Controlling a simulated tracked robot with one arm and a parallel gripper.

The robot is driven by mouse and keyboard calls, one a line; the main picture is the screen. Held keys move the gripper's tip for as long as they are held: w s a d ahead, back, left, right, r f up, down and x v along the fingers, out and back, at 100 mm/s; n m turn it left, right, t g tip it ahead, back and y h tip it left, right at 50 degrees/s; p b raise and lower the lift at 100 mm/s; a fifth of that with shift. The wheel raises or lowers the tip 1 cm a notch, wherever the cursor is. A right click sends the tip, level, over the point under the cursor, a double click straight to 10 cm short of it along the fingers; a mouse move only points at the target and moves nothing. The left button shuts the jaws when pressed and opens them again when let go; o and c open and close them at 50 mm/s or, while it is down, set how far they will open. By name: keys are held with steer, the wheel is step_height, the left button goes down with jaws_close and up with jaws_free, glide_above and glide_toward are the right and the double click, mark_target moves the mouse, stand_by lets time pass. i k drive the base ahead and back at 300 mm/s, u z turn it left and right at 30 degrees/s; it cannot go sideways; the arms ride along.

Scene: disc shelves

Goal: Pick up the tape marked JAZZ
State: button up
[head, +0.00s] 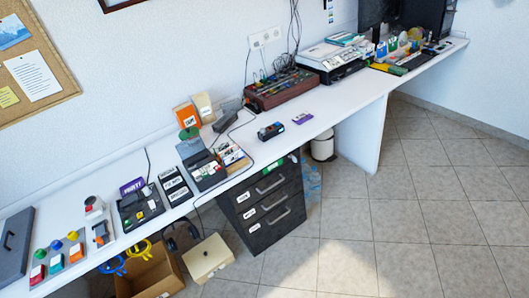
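No label in view can be read as JAZZ, so I cannot tell which item is that tape. A small purple item with a pale label (302,117) lies flat on the white desk (345,105), right of a small dark device (270,131). It may be a tape, but its writing is too small to read. Several small flat cases (232,155) lie beside a dark machine (205,170), and their writing is also unreadable. My gripper is not in view.
A dark drawer unit (262,205) stands under the desk. A cardboard box (150,272) and a cream box (208,258) are on the floor. A dark red equipment case (285,88) and a printer (335,60) stand farther back. The tiled floor (400,230) at right is clear.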

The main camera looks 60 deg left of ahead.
mark_target(234, 157)
steer(key=z, duration=0.05)
steer(key=i, duration=1.8)
steer(key=u, duration=0.8)
steer(key=i, duration=1)
steer(key=u, duration=1.15)
steer(key=i, duration=0.55)
steer(key=u, duration=0.4)
